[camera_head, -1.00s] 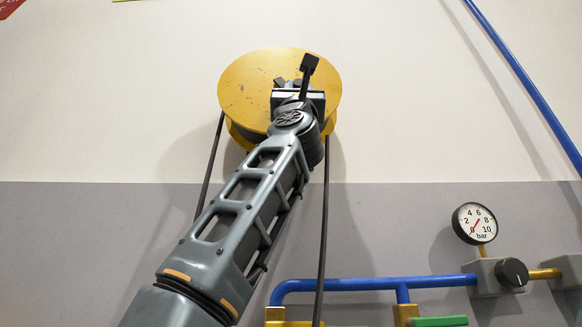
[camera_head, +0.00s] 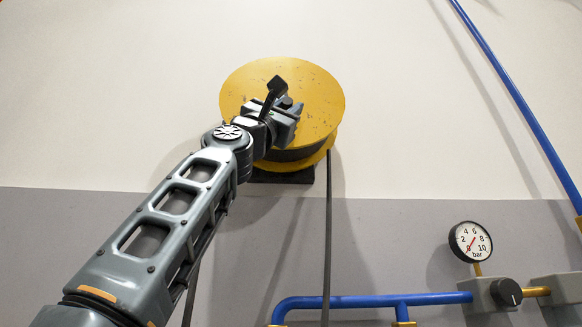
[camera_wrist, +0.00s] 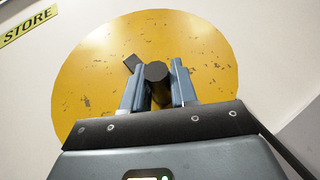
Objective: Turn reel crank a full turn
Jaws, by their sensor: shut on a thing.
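The yellow reel (camera_head: 310,95) is a round, scuffed disc mounted on the wall. It fills much of the wrist view (camera_wrist: 215,75). My gripper (camera_head: 287,112) is in front of the lower middle of the disc. In the wrist view my gripper (camera_wrist: 158,85) is shut around a dark round crank handle (camera_wrist: 156,72), with one finger on each side. A small dark block (camera_wrist: 131,62) shows just up and left of the handle, against the disc.
A dark cable (camera_head: 328,230) hangs from the reel's right side. At lower right are a blue pipe (camera_head: 380,300), a pressure gauge (camera_head: 470,242) and a black knob (camera_head: 506,292). A blue pipe (camera_head: 520,110) slants down the right wall. A yellow STORE sign (camera_wrist: 28,26) is at upper left in the wrist view.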

